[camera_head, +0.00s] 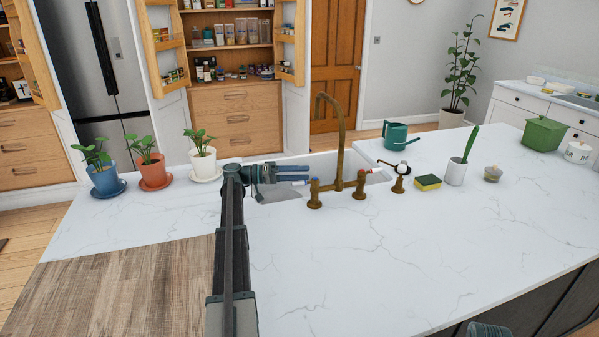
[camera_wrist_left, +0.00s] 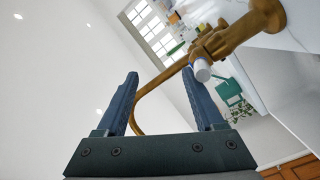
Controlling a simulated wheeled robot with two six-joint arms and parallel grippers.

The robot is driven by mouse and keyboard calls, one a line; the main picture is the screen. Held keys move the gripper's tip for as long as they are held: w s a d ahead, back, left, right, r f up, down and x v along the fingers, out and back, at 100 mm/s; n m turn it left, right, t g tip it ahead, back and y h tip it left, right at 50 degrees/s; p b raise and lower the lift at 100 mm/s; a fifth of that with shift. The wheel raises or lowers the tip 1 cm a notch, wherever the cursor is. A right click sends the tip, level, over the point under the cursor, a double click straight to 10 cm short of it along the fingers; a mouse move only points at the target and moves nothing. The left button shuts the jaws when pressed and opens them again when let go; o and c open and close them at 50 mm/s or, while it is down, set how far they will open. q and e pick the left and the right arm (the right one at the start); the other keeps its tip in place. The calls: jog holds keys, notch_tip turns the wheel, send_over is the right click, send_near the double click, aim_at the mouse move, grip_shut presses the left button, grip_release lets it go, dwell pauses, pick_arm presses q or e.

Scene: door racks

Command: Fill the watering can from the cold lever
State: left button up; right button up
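The teal watering can (camera_head: 396,135) stands on the counter behind the right end of the sink; it also shows in the left wrist view (camera_wrist_left: 228,90). The brass tap (camera_head: 340,135) arches over the sink. My left gripper (camera_head: 308,173) is open and empty over the sink, just behind the left lever. In the left wrist view a pale lever tip (camera_wrist_left: 202,70) lies beside the right-hand finger. A teal-grey part at the bottom edge may be my right gripper; its fingers are hidden.
The sink (camera_head: 280,192) is partly hidden by my left arm. Three potted plants (camera_head: 153,170) stand left of it. A soap dispenser (camera_head: 400,178), a sponge (camera_head: 428,182) and a white cup (camera_head: 456,171) stand right of the tap. The front counter is clear.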

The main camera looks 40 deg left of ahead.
pick_arm(q)
jog(key=s+d+m+g+h, duration=0.2)
jog(key=s+d+g, duration=0.1)
jog(key=s+d, duration=0.55)
jog(key=w+a+n+t+y, duration=0.5)
jog(key=w+a+t+y, duration=0.1)
jog(key=w+a, duration=0.2)
jog(key=s+d+v, duration=0.1)
jog(key=v, duration=1.4)
jog(key=shift+s+r, duration=0.25)
jog(key=shift+s, duration=0.15)
jog(key=shift+d+p, duration=0.15)
jog(key=shift+p, duration=0.15)
